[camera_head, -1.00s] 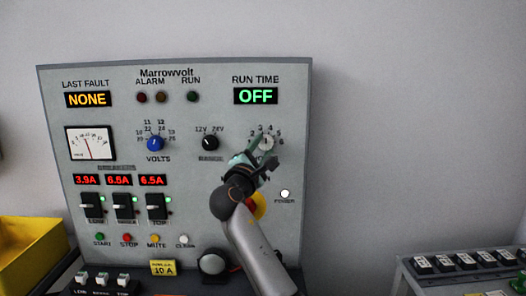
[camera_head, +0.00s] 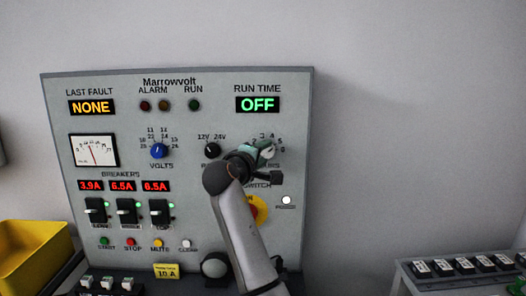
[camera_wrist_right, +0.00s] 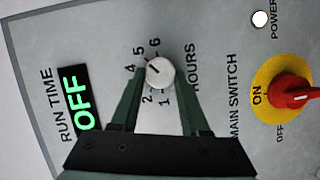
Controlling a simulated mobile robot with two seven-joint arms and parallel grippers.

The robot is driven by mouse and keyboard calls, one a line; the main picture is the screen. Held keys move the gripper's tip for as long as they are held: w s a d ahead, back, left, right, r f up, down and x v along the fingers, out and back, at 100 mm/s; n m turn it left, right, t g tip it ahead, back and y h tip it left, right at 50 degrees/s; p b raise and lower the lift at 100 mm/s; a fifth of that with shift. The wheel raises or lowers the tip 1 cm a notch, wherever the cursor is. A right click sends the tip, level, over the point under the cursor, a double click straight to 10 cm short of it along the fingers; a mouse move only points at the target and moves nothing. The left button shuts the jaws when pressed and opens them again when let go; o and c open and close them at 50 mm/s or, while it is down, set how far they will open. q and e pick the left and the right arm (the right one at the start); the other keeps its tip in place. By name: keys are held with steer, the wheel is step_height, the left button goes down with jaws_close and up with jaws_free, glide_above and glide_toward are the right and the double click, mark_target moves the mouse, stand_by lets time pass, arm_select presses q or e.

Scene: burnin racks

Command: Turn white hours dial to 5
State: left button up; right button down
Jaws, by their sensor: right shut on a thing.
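The white hours dial (camera_wrist_right: 160,73) is on the panel under the green OFF run-time display (camera_wrist_right: 75,104). In the right wrist view a short dark mark on its face slants to the upper left, toward the 4 and 5 side; I cannot tell the exact number. My right gripper (camera_wrist_right: 160,112) is shut on the dial, one finger on each side of it. In the head view my right gripper (camera_head: 262,152) covers most of the dial and part of its scale. My left gripper is not in view.
The red main switch on its yellow plate (camera_wrist_right: 277,92) and the white power lamp (camera_head: 286,200) sit below the dial. The blue volts knob (camera_head: 158,151) and black range knob (camera_head: 211,149) are to its left. A yellow bin (camera_head: 35,250) stands at lower left.

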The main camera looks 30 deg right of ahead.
steer(key=shift+m, duration=0.4)
steer(key=shift+c, duration=2)
jaws_free()
steer(key=b+v, duration=0.2)
steer(key=v, duration=1)
steer(key=shift+s+a+r+b, duration=0.15)
steer(key=shift+s+r+b, duration=0.05)
steer(key=shift+r+b, duration=0.1)
